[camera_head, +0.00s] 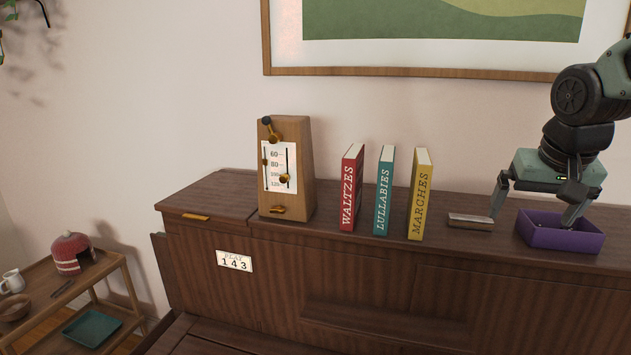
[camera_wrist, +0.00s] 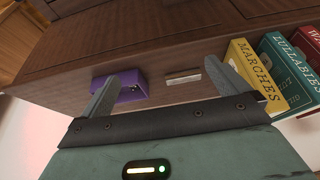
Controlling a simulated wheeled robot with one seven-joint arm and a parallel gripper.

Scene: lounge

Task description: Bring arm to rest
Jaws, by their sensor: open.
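My gripper (camera_head: 533,208) is at the right of the head view, above the top of the wooden piano (camera_head: 340,285). Its fingers are spread wide and hold nothing. In the head view one finger overlaps the purple tray (camera_head: 562,236), and the other is beside a small harmonica-like bar (camera_head: 470,221). I cannot tell whether either finger touches them. In the wrist view the two fingers (camera_wrist: 161,90) are apart, with the purple tray (camera_wrist: 133,87) and the bar (camera_wrist: 184,79) seen between them.
Three upright books, red (camera_head: 350,188), teal (camera_head: 384,191) and yellow (camera_head: 420,194), stand left of my gripper. A wooden metronome (camera_head: 301,160) stands further left. A framed picture (camera_head: 420,72) hangs behind. A small side table (camera_head: 40,318) stands at the far left.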

